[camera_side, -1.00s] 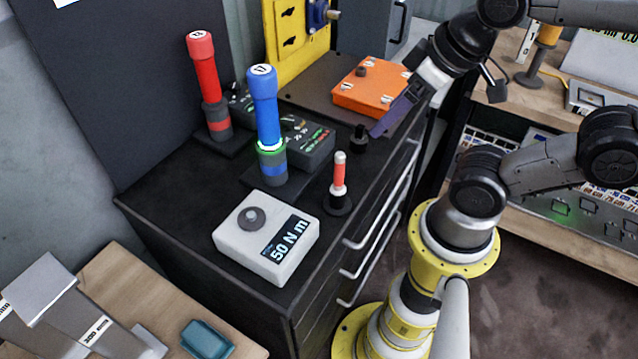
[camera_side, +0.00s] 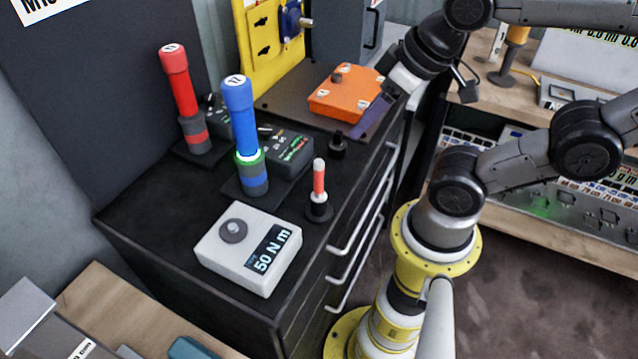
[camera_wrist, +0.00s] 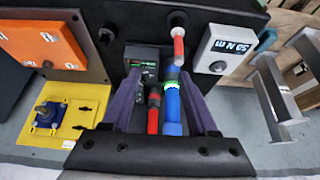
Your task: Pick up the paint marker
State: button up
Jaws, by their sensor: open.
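The paint marker appears to be the small red stick with a pale tip (camera_side: 319,179), upright in a round black holder (camera_side: 319,208) on the black cabinet top. In the wrist view it (camera_wrist: 179,43) shows beyond the fingertips, near the top centre. My gripper (camera_side: 360,125) has purple fingers and hangs over the cabinet's right side, near the orange box, apart from the marker. In the wrist view my gripper (camera_wrist: 160,75) is open, its two fingers spread with nothing held between them. Its exact height above the top is unclear.
A blue tool (camera_side: 244,120) and a red tool (camera_side: 179,85) stand upright left of the marker. A white 50 N m box (camera_side: 216,247) lies in front. An orange box (camera_side: 345,92) and a small empty-looking black holder (camera_side: 338,147) are near my gripper.

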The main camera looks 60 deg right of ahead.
aim_at(319, 195)
jog(key=w+d+f+m+g+y, duration=0.8)
jog(key=f+m+y, duration=0.3)
jog(key=m+y, duration=0.45)
jog(key=a+f, duration=0.1)
jog(key=a, duration=0.3)
jog(key=a+f+m+t+h, duration=0.1)
jog(key=a+f, duration=0.1)
jog(key=a, duration=0.2)
jog(key=s+a+f+m+h, duration=0.1)
jog(key=a, duration=0.3)
jog(key=shift+s+f+t, duration=0.1)
jog(key=shift+f+t, duration=0.1)
jog(key=shift+t, duration=0.1)
jog(key=shift+c, duration=0.2)
